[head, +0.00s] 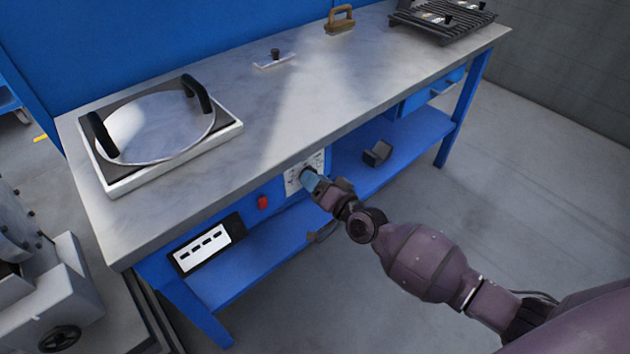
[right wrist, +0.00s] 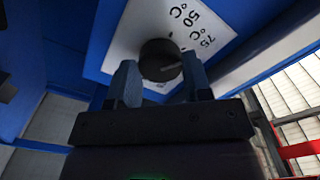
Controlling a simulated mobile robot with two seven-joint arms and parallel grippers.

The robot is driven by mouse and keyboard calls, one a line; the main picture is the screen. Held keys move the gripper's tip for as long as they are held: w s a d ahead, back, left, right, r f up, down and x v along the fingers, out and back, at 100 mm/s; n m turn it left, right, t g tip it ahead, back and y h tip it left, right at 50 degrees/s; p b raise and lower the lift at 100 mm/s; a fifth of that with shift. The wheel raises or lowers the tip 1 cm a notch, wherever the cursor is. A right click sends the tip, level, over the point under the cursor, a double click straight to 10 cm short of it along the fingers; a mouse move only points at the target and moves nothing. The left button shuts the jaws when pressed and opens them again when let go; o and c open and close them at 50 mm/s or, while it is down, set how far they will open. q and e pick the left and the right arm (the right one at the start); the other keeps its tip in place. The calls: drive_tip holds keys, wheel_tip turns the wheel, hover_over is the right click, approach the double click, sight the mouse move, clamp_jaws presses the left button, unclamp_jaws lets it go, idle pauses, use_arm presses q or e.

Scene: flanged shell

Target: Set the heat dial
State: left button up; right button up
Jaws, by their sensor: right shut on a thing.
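The heat dial is a round black knob (right wrist: 158,56) on a white scale plate (right wrist: 130,38) in the right wrist view. Its plate also shows in the head view (head: 292,184), on the blue front under the worktop. Printed marks of 50 °C and 75 °C show above and right of the knob. A pale line on the knob points to the right, near the 75 °C side. My right gripper (head: 311,180) is at the panel, its two blue fingers (right wrist: 161,80) shut on the knob from both sides. The fingers hide part of the plate. My left gripper is out of view.
A red button (head: 262,202) and a white slotted panel (head: 202,246) sit left of the dial. A press-like plate with black handles (head: 155,128) stands on the worktop (head: 330,90). A grey bracket (head: 377,153) lies on the lower shelf. Floor in front is clear.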

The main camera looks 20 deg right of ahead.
drive_tip(key=shift+m, duration=0.6)
drive_tip(key=o, duration=0.9)
drive_tip(key=shift+o, duration=0.2)
drive_tip(key=v, duration=1)
drive_tip(key=shift+s+p, duration=0.4)
